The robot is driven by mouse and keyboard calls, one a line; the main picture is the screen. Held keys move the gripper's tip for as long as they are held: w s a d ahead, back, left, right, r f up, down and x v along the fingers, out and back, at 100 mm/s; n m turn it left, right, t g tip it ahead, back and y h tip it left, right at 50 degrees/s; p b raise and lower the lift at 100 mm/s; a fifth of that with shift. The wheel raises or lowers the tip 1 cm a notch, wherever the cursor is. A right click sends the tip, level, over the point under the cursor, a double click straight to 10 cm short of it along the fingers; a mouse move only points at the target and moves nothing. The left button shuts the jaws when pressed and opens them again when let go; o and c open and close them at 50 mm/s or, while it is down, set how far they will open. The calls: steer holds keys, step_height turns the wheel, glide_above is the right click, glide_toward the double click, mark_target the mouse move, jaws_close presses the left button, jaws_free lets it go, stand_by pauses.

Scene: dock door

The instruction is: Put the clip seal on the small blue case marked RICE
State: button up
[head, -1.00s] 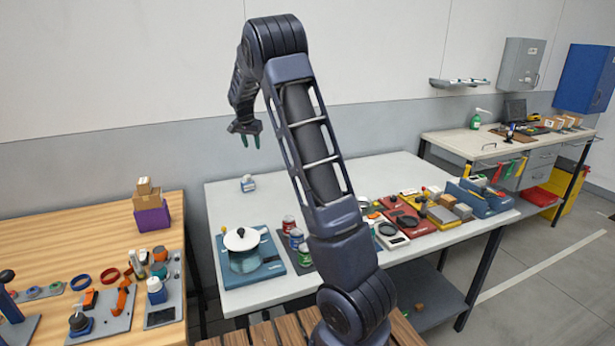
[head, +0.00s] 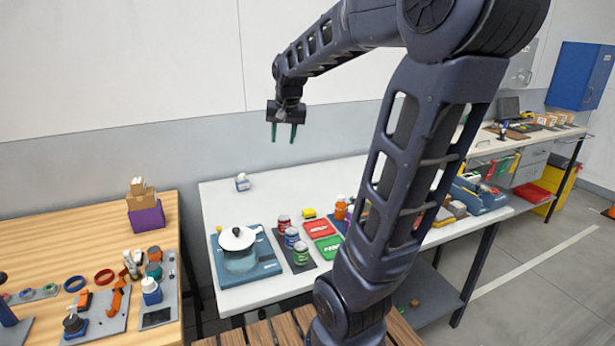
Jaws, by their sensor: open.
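My gripper (head: 284,132) hangs in the air above the back of the white table (head: 215,205), in front of the wall. Its two green fingers point down, apart, with nothing between them. I cannot pick out a small blue case marked RICE or a clip seal for certain. A small white and blue item (head: 242,182) stands at the table's back left, too small to identify. Flat red (head: 318,229) and green (head: 328,247) cases with white lettering lie mid-table; the lettering is unreadable. A blue item (head: 487,200) sits at the right end. My arm hides the table between.
A pot with white lid (head: 239,248) stands on a blue base, beside several cans (head: 291,238). An orange bottle (head: 340,207) stands near my arm. The wooden table (head: 90,215) at left carries boxes and tools. The white table's back left is mostly clear.

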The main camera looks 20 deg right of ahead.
steer(key=s+f+n, duration=0.1)
steer(key=s+f, duration=0.1)
steer(key=s, duration=0.8)
steer(key=s+f+n, duration=0.2)
steer(key=s, duration=0.7)
steer(key=shift+s+a+f+t, duration=0.15)
steer(key=shift+s+f+t, duration=0.2)
steer(key=shift+s+t, duration=0.05)
